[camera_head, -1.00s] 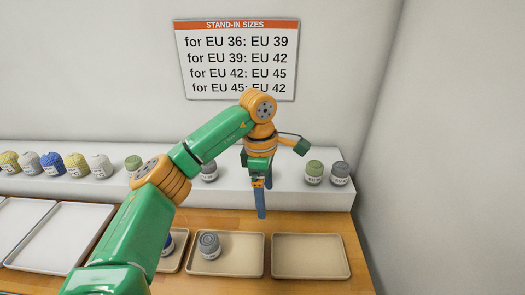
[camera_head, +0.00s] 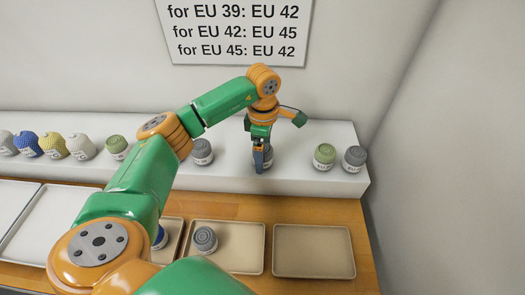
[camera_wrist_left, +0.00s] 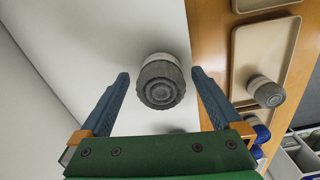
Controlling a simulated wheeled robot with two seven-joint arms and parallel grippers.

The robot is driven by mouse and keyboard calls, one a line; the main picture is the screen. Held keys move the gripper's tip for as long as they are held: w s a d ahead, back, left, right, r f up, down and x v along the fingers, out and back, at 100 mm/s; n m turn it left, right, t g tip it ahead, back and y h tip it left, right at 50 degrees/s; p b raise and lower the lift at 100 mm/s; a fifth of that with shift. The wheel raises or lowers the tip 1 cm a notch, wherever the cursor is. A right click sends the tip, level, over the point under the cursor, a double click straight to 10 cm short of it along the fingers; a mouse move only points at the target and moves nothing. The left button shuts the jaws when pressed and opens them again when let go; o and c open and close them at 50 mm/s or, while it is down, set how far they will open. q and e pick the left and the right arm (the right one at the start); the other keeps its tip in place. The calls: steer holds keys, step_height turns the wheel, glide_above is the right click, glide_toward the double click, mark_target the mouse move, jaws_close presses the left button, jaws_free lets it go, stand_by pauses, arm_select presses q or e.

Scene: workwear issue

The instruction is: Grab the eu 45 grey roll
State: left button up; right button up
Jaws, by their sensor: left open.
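My left gripper (camera_head: 262,160) is over the white shelf, fingers pointing down, open around or just short of a grey roll. In the left wrist view this grey roll (camera_wrist_left: 161,82) stands ahead, between the two open fingers (camera_wrist_left: 160,82), with a gap on each side. In the head view the fingers mostly hide it. Other grey rolls stand on the shelf, one to the left (camera_head: 202,152) and one at the right end (camera_head: 355,158). I cannot read the sizes on their labels. My right gripper is not in view.
A green roll (camera_head: 324,156) stands right of the gripper, another (camera_head: 116,147) further left. A grey roll (camera_head: 205,240) sits in a beige tray (camera_head: 237,262); the right-hand tray (camera_head: 312,252) is empty. A stand-in sizes sign (camera_head: 238,30) hangs on the wall.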

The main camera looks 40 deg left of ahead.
arm_select(q)
steer(key=shift+w, duration=0.1)
steer(key=shift+s+d+r, duration=0.1)
steer(key=shift+s, duration=0.1)
steer(key=c, duration=1.4)
steer(key=shift+w, duration=0.1)
steer(key=shift+c, duration=0.2)
